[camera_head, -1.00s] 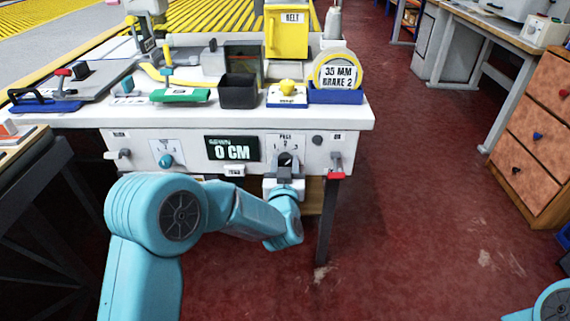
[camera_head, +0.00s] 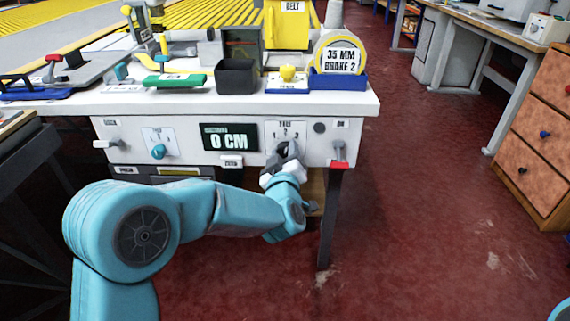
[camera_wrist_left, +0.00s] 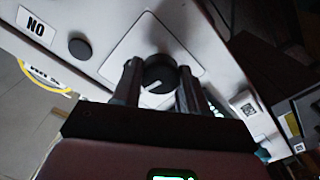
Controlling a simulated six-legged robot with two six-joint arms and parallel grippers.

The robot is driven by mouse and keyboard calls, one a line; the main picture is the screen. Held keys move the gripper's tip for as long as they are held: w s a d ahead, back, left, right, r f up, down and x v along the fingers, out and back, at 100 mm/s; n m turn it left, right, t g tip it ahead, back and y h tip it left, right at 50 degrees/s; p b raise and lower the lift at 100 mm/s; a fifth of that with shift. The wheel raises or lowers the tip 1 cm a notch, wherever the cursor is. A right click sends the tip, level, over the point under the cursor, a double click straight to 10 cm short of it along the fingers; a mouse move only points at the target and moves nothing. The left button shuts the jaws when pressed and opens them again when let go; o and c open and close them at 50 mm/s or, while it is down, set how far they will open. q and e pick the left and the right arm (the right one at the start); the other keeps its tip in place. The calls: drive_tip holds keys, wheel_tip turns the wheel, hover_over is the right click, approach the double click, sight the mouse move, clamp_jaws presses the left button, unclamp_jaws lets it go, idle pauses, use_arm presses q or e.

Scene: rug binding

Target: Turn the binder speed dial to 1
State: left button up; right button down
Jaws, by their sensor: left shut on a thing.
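The speed dial (camera_head: 283,147) is a dark knob on a white plate marked 1, 2 and 3, on the front panel right of the 0 CM display (camera_head: 229,137). My left gripper (camera_head: 285,158) is at the dial and covers most of it in the head view. I cannot read which number the mark faces. My right gripper is not in view.
Another dial (camera_head: 158,151), teal, is left of the display. A round dark button (camera_head: 319,128) and a red-tipped lever (camera_head: 339,160) are right of the speed dial. A black bin (camera_head: 237,78) and a blue tape holder (camera_head: 337,82) stand on the bench top. Red floor lies open to the right.

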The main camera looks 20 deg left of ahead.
use_arm(q)
drive_tip(key=n+b, duration=0.2)
drive_tip(key=n, duration=0.1)
drive_tip(key=shift+a, duration=0.1)
drive_tip(key=shift+r+n+b, duration=0.15)
drive_tip(key=shift+n+b, duration=0.25)
drive_tip(key=shift+n, duration=0.5)
drive_tip(key=n, duration=0.2)
drive_tip(key=shift+n, duration=0.3)
drive_tip(key=shift+a+n, duration=0.15)
drive_tip(key=shift+n, duration=1.75)
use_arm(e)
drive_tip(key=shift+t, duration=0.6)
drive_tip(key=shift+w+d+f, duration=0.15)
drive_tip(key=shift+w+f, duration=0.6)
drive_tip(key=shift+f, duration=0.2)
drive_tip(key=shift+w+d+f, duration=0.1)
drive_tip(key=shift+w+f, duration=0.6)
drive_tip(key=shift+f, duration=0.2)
use_arm(q)
drive_tip(key=o, duration=1)
drive_tip(key=shift+o, duration=0.3)
drive_tip(key=shift+s, duration=0.1)
